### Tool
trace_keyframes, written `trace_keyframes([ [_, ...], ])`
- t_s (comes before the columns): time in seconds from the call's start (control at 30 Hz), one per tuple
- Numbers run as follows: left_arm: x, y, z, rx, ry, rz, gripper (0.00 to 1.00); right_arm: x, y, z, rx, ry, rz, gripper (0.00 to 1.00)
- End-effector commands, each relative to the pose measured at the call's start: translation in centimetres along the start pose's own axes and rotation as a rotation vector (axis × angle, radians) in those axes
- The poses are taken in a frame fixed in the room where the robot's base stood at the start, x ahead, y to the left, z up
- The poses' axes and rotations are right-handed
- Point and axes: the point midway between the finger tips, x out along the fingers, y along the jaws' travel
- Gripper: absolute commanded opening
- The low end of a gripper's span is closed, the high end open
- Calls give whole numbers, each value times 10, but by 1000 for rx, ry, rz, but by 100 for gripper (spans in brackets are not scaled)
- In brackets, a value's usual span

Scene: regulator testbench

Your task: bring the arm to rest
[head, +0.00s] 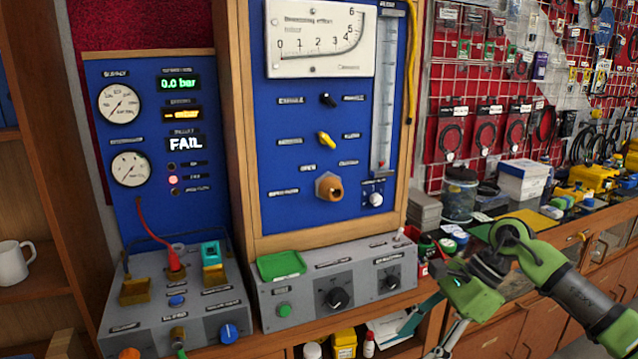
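My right arm comes in from the right edge, green and dark grey, and bends at a joint near the bench's right end. My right gripper (446,340) hangs below that joint and points down and left in front of the lower cabinet. Its fingers run toward the bottom edge of the picture, and I cannot tell whether they are apart or closed. I see nothing held in it. My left gripper is not in view.
The blue test panel (295,165) and the gauge panel (162,215), its display reading FAIL, stand behind grey consoles (330,285). A green tray (281,265) lies on the console. Jars, boxes and small bottles crowd the right worktop. A white mug (14,263) stands on the left shelf.

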Motion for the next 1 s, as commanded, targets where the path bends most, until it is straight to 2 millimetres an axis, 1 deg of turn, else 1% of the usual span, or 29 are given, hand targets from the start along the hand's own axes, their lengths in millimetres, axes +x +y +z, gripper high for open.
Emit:
trace_keyframes([
  [0.03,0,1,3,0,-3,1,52,22,-5,11,69,-97,2,53],
  [0.07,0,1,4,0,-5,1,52,32,-9,18,119,-160,-1,53],
  [0.1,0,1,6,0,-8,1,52,47,-16,28,197,-252,-3,53],
  [0.17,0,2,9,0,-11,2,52,68,-28,43,345,-410,-6,53],
  [0.2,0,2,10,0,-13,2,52,81,-38,49,463,-520,-7,53],
  [0.23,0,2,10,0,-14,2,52,90,-46,52,558,-604,-6,53],
  [0.27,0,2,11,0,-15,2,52,98,-55,52,659,-683,-5,53],
  [0.3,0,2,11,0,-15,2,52,109,-66,48,799,-786,-4,53],
  [0.37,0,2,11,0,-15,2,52,127,-82,34,1020,-933,-1,53],
  [0.4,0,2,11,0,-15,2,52,140,-91,18,1178,-1025,1,53],
  [0.47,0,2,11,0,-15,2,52,164,-100,-17,1429,-1153,0,53],
  [0.5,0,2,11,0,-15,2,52,181,-101,-43,1592,-1228,-3,53],
  [0.57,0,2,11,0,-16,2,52,204,-98,-81,1806,-1318,-11,53],
  [0.6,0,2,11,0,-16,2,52,221,-92,-106,1939,-1366,-21,53],
  [0.67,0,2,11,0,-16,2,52,247,-78,-142,2124,-1426,-36,53],
  [0.7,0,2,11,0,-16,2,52,264,-66,-165,2240,-1459,-50,53],
  [0.77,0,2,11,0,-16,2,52,289,-45,-197,2407,-1501,-72,53],
  [0.8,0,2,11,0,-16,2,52,305,-28,-218,2513,-1524,-92,53],
  [0.87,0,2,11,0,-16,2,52,331,0,-246,2670,-1552,-123,53],
  [0.9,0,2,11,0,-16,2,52,346,19,-263,-2694,1525,143,53],
  [0.97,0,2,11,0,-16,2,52,370,52,-286,-2598,1412,167,53],
  [1.0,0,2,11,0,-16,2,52,385,74,-300,-2534,1341,183,53],
])
